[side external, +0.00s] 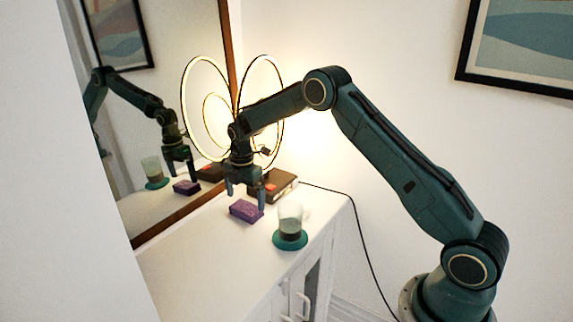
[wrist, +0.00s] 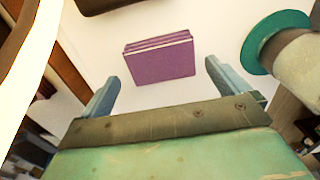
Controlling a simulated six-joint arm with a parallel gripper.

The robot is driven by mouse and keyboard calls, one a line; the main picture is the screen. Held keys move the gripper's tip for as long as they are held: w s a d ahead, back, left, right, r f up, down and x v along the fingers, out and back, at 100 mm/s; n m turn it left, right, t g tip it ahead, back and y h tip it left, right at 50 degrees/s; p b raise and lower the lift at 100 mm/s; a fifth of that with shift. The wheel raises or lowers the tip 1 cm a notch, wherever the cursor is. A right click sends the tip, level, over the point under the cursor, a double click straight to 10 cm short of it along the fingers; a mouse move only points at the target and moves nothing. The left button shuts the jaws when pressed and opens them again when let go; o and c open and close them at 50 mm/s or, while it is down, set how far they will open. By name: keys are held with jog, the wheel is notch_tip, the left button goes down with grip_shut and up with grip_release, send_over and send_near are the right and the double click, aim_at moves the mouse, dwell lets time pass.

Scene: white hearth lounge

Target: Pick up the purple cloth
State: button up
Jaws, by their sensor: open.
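The purple cloth (side external: 246,210) is a folded, block-like bundle lying on the white cabinet top. In the wrist view the cloth (wrist: 160,59) shows folded layers along its upper edge and lies beyond the fingertips, between their lines. My gripper (side external: 246,200) points down above the cabinet, with its fingers just over and around the cloth in the side view. In the wrist view my gripper (wrist: 161,78) has its two fingers wide apart with nothing between them. I cannot tell the exact height of the fingertips above the cloth.
A glass mug (side external: 290,217) stands on a teal coaster (side external: 290,242) to the right of the cloth. A dark box or book (side external: 284,184) lies behind, near a glowing ring lamp (side external: 204,62). A mirror (side external: 170,70) stands along the left. The white cabinet top (side external: 215,262) is clear in front.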

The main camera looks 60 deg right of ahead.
aim_at(246, 207)
jog(key=shift+f, duration=2.05)
jog(key=c, duration=0.9)
jog(key=shift+r, duration=0.15)
jog(key=shift+r, duration=0.55)
notch_tip(246, 207, up, 2)
jog(key=shift+r, duration=0.1)
jog(key=s+a, duration=0.2)
jog(key=a, duration=0.3)
jog(key=s+a, duration=0.2)
jog(key=a, duration=0.4)
jog(key=s+a, duration=0.2)
jog(key=a, duration=0.4)
